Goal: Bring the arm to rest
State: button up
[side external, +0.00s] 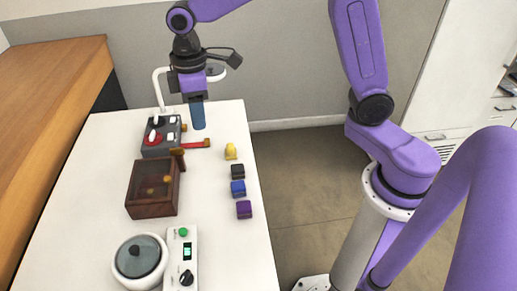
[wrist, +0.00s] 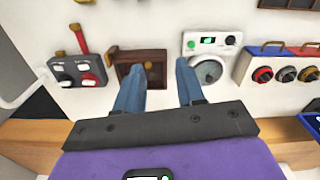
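My gripper (side external: 197,127) hangs above the far part of the white table in the side external view, its blue fingers pointing down. The fingers overlap in that view. In the wrist view my gripper (wrist: 160,65) is open, with a wide gap between the two blue fingers and nothing held. The tips appear apart from the table and the objects on it.
Small blocks (side external: 238,188) line the right. A curved white stand (side external: 157,88) rises near my gripper.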

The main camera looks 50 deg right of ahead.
jog(key=s+d+f+n, duration=0.1)
jog(key=s+d, duration=0.4)
jog(key=s, duration=0.8)
jog(key=s+d+f, duration=0.1)
jog(key=s+d, duration=0.5)
jog(key=s, duration=0.6)
jog(key=shift+s+d+n, duration=0.2)
jog(key=shift+s+n, duration=0.2)
jog(key=shift+r, duration=0.1)
